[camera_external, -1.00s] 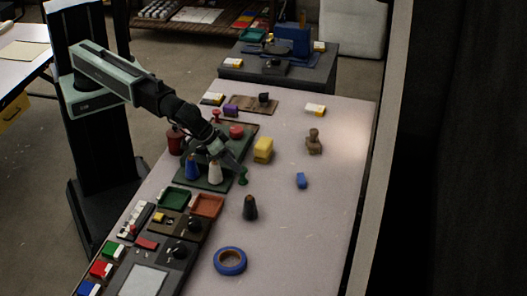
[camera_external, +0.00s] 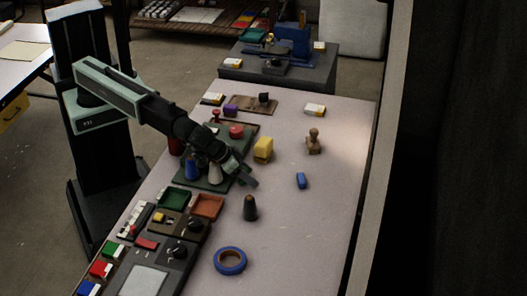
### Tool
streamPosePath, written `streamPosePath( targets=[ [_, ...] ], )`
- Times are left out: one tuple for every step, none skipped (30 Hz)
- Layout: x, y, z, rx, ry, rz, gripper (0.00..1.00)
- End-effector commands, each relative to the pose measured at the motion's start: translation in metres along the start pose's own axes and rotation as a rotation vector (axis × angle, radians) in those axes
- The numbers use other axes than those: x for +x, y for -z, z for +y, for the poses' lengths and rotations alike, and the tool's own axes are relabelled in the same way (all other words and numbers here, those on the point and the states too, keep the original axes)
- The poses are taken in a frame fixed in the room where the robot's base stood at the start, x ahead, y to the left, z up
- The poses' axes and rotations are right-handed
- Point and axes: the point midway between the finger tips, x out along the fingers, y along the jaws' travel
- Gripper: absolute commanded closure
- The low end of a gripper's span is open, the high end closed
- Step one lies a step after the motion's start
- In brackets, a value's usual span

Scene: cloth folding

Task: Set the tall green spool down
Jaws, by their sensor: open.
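My gripper (camera_external: 250,181) is open, just past the right edge of the dark green board (camera_external: 190,183) and low over the table. No clearly green spool shows in the present view; the arm's end covers the spot where a small green piece stood. A dark grey-green cone-shaped spool (camera_external: 250,209) with a brownish top stands upright on the bare table, apart from my gripper and below it in the picture. A blue spool (camera_external: 192,169) and a whitish spool (camera_external: 214,174) stand on the board, the whitish one partly behind my arm.
A yellow block (camera_external: 263,149), a blue block (camera_external: 301,181) and a brown stamp-like piece (camera_external: 314,141) lie to the right. A blue tape ring (camera_external: 230,261) is near the front. Green (camera_external: 174,199) and orange (camera_external: 208,206) trays sit left. The table's right side is mostly clear.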

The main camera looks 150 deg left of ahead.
Motion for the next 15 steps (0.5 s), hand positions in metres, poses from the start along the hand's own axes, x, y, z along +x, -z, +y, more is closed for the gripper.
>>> streamPosePath(
  targets=[
    [0.0002,0.0002,0.0000,0.000,0.000,0.000,0.44],
    [-0.0007,0.0006,-0.0001,0.000,0.000,0.000,0.44],
    [-0.0012,0.0008,-0.0002,0.000,0.000,0.000,0.44],
    [-0.0012,0.0008,-0.0002,0.000,0.000,0.000,0.44],
    [-0.0013,0.0008,-0.0002,0.000,0.000,0.000,0.47],
    [-0.0014,0.0008,-0.0002,0.000,0.000,0.000,0.58],
    [-0.0014,0.0008,-0.0002,0.000,0.000,0.000,0.66],
    [-0.0014,0.0008,-0.0002,0.000,0.000,0.000,0.75],
    [-0.0014,0.0008,-0.0002,0.000,0.000,0.000,0.86],
    [-0.0014,0.0008,-0.0003,0.000,0.000,0.000,0.94],
    [-0.0015,0.0008,-0.0002,0.000,0.000,0.000,1.00],
    [-0.0015,0.0008,-0.0002,0.000,0.000,0.000,1.00],
    [-0.0015,0.0008,-0.0002,0.000,0.000,0.000,1.00],
    [-0.0015,0.0008,-0.0002,0.000,0.000,0.000,1.00],
    [-0.0015,0.0008,-0.0002,0.000,0.000,0.000,1.00]
  ],
)
